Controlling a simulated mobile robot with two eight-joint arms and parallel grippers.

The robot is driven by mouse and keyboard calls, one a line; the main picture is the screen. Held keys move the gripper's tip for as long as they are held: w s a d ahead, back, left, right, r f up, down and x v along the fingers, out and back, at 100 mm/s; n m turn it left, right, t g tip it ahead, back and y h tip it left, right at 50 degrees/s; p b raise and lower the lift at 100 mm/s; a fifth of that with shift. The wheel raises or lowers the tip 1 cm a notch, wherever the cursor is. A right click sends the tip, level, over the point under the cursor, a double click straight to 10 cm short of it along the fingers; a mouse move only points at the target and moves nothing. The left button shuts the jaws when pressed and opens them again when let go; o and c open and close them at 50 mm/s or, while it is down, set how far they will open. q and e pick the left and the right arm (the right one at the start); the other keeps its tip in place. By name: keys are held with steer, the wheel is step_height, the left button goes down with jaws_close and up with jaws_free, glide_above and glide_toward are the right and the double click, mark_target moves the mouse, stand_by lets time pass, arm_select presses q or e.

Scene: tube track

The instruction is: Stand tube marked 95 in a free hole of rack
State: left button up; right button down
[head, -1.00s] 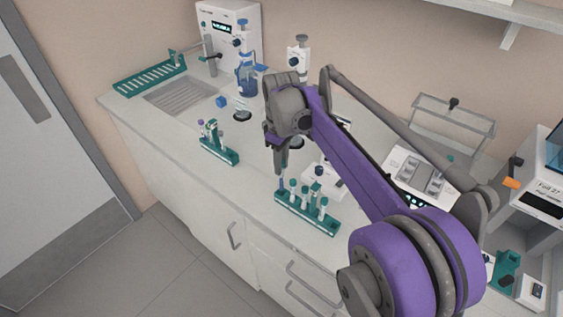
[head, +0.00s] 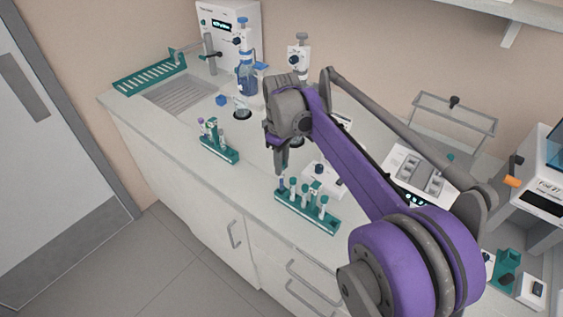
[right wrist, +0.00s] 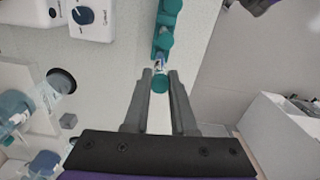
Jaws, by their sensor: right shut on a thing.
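My right gripper (head: 281,170) is over the left end of the near teal rack (head: 322,226). Its fingers are shut on a tube (right wrist: 159,84) with a teal cap, which shows between the fingertips in the right wrist view. In the head view this tube (head: 282,185) is below the fingers, at the rack's left end; I cannot tell how deep it sits in a hole. Several other teal-capped tubes stand in this rack. No number is readable on any tube. My left gripper is not in view.
A second teal rack (head: 219,152) with several tubes stands further left near the counter's front edge. A white device (head: 325,180) stands just behind the near rack. A sink (head: 180,93), a blue-topped bottle (head: 247,78) and a drying rack (head: 150,76) are at the back left.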

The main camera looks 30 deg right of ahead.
steer(key=shift+f, duration=0.2)
steer(key=shift+f, duration=0.35)
steer(key=shift+f+b, duration=0.25)
steer(key=shift+b, duration=0.1)
stand_by(0.3)
steer(key=shift+f, duration=0.45)
steer(key=c, duration=0.7)
jaws_free()
steer(key=shift+o, duration=0.2)
steer(key=shift+r, duration=0.1)
